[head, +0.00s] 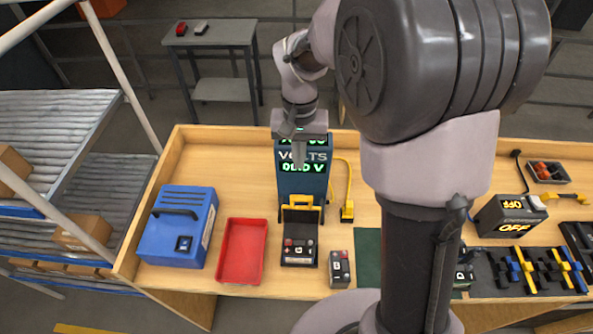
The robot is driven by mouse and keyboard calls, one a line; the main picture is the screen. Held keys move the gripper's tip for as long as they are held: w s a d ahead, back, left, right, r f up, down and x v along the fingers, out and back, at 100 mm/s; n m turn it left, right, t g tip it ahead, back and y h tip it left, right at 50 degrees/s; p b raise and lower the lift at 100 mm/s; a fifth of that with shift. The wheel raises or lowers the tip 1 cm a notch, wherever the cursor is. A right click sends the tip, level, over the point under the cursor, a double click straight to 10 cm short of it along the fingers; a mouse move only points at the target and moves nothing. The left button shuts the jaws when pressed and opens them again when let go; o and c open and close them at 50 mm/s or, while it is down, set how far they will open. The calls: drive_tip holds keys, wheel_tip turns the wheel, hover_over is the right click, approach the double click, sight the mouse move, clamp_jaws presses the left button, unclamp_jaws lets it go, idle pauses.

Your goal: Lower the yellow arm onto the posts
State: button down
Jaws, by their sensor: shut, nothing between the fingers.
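The blue tester (302,183) stands at the middle of the bench, with a "VOLTS" label and a green display that seems to read 00.0 V. The yellow arm (301,199) shows at the tester's lower front and looks raised, behind a dark battery (299,254). The battery sits in a black holder in front of the tester; its posts are too small to make out clearly. My gripper (299,160) is shut and empty, pointing down in front of the tester's top, above the yellow arm. It covers part of the display.
A blue box (178,228) and a red tray (242,251) stand left. Another battery (340,268) stands just right of the holder. A yellow probe (347,211) on a cable lies right of the tester. My arm hides the bench's middle right; a dark "OFF" unit (508,215) stands beyond.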

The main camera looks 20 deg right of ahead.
sight(313, 180)
wheel_tip(313, 180, down, 10)
drive_tip(key=shift+b, duration=0.4)
drive_tip(key=shift+w+f+b, duration=0.1)
drive_tip(key=shift+f+b, duration=0.05)
drive_tip(key=shift+b, duration=0.15)
drive_tip(key=shift+b, duration=0.4)
